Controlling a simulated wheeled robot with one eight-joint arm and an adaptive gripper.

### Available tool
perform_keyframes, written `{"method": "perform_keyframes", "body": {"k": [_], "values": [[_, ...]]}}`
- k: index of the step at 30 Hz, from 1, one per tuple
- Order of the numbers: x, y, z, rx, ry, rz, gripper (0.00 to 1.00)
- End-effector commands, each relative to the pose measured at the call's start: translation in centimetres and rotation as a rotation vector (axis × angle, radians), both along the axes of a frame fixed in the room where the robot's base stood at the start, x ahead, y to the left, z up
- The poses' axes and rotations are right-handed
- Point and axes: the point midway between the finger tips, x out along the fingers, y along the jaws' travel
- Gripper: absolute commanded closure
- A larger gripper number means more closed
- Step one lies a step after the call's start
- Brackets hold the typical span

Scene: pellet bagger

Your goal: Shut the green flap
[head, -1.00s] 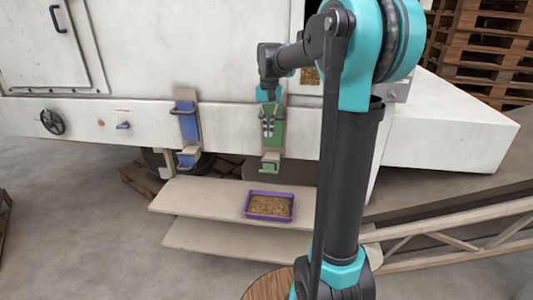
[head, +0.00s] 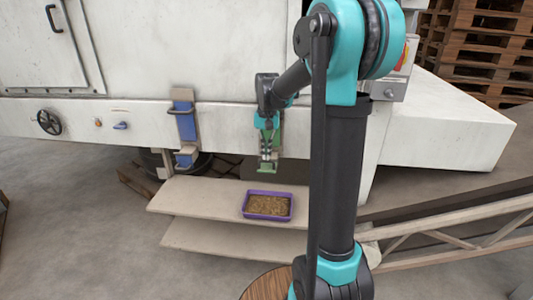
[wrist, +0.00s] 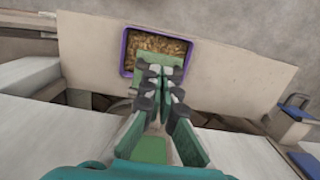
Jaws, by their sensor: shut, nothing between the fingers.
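The green flap (head: 279,140) is on the front of the white machine, on a beige upright plate, mostly hidden behind my gripper in the head view. Its lower green lip (head: 268,169) shows just under the fingertips. In the wrist view a green panel (wrist: 150,151) lies behind the fingers and a green edge (wrist: 158,57) shows beyond the tips. My gripper (head: 267,157) points down in front of the flap, and it also shows in the wrist view (wrist: 160,72). It is shut and empty. Whether the tips touch the lip I cannot tell.
A purple tray (head: 247,212) of brown pellets stands on a beige shelf (head: 185,195) below. A similar blue flap (head: 186,125) is to the left. A handwheel (head: 49,122) and small knobs sit farther left. Pallets (head: 478,45) are stacked at back right.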

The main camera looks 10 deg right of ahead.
Motion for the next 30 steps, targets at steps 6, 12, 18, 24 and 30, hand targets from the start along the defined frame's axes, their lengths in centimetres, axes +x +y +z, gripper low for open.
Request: {"method": "perform_keyframes", "body": {"k": [6, 12, 18, 24, 30], "values": [[-0.3, 0.1, -0.1, -0.008, -0.025, 0.001, 1.00], [-0.5, 0.2, -0.3, -0.019, -0.059, 0.001, 1.00], [-0.6, 0.2, -0.5, -0.029, -0.088, 0.001, 1.00], [-1.0, 0.3, -0.8, -0.043, -0.134, 0.001, 1.00], [-1.6, 0.5, -1.5, -0.077, -0.238, 0.002, 1.00]]}}
